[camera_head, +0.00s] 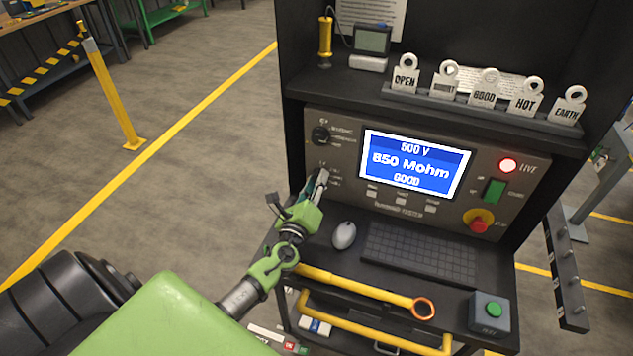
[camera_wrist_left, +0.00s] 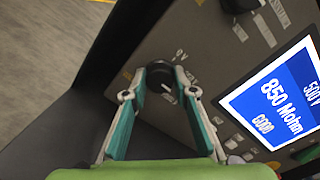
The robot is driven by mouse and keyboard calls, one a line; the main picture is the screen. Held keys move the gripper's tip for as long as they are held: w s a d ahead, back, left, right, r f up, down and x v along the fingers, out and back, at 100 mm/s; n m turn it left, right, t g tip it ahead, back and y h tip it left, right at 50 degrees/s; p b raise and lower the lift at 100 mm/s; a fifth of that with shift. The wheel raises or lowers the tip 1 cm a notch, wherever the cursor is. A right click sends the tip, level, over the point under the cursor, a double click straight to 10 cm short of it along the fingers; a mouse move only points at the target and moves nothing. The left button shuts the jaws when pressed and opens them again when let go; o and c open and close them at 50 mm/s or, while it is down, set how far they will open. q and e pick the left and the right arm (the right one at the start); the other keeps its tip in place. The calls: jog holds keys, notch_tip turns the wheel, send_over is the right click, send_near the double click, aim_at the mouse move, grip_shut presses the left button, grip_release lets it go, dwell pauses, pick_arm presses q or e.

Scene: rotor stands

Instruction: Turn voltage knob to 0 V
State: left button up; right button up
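The grey test panel (camera_head: 465,218) has a screen (camera_head: 412,163) reading 500 V, 850 Mohm, GOOD. My left gripper (camera_head: 320,178) reaches the panel's lower left, below a black upper knob (camera_head: 320,134). In the left wrist view, a black knob (camera_wrist_left: 160,72) sits between the fingertips of the left gripper (camera_wrist_left: 161,78), one finger on each side and seemingly touching. A "0 V" mark (camera_wrist_left: 181,56) shows beside this knob. The gripper hides the knob in the head view, and the knob's pointer is not clear. My right gripper is not in view.
A mouse (camera_head: 344,235) and keyboard (camera_head: 420,254) lie on the ledge below the panel. A red stop button (camera_head: 479,224), green switch (camera_head: 494,191) and lit red lamp (camera_head: 508,165) are at the panel's right. A yellow tool (camera_head: 355,287) lies along the ledge's front.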

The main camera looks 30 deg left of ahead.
pick_arm(q)
jog(key=shift+f, duration=0.1)
jog(key=shift+n+b, duration=0.65)
jog(key=shift+n, duration=0.05)
jog(key=shift+f+n+b, duration=0.1)
jog(key=shift+n+b, duration=0.65)
jog(key=shift+n, duration=0.45)
jog(key=n+b, duration=0.1)
jog(key=n, duration=0.3)
jog(key=shift+b, duration=0.3)
jog(key=n, duration=0.4)
jog(key=shift+n, duration=0.4)
jog(key=n, duration=0.4)
jog(key=shift+n+h+p, duration=0.3)
jog(key=shift+h, duration=0.1)
jog(key=o, duration=1.1)
